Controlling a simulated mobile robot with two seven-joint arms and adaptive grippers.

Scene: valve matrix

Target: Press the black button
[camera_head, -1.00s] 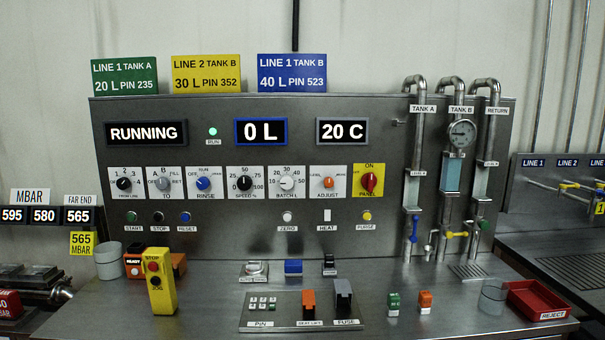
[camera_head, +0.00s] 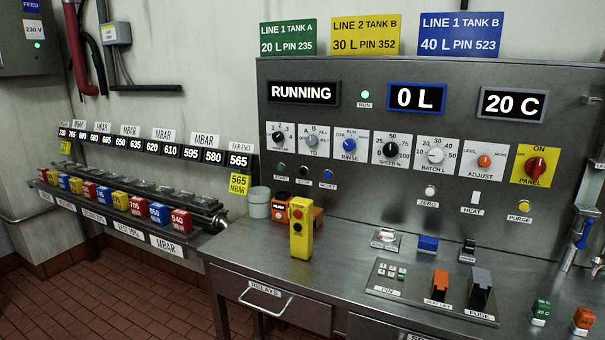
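A small black button (camera_head: 303,171) labelled STOP is on the upright steel panel. It sits between the green START button (camera_head: 282,167) and the blue RESET button (camera_head: 327,175). A yellow handheld control box (camera_head: 301,238) stands upright on the bench below, with a red button on top and a smaller dark one under it. Neither of my grippers shows in the head view.
A grey cup (camera_head: 259,204) and an orange device (camera_head: 281,206) stand behind the yellow box. A keypad plate (camera_head: 388,290) with orange and grey switches lies on the bench to the right. A rack of coloured blocks (camera_head: 137,206) runs along the left wall. Brick-red floor is open at lower left.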

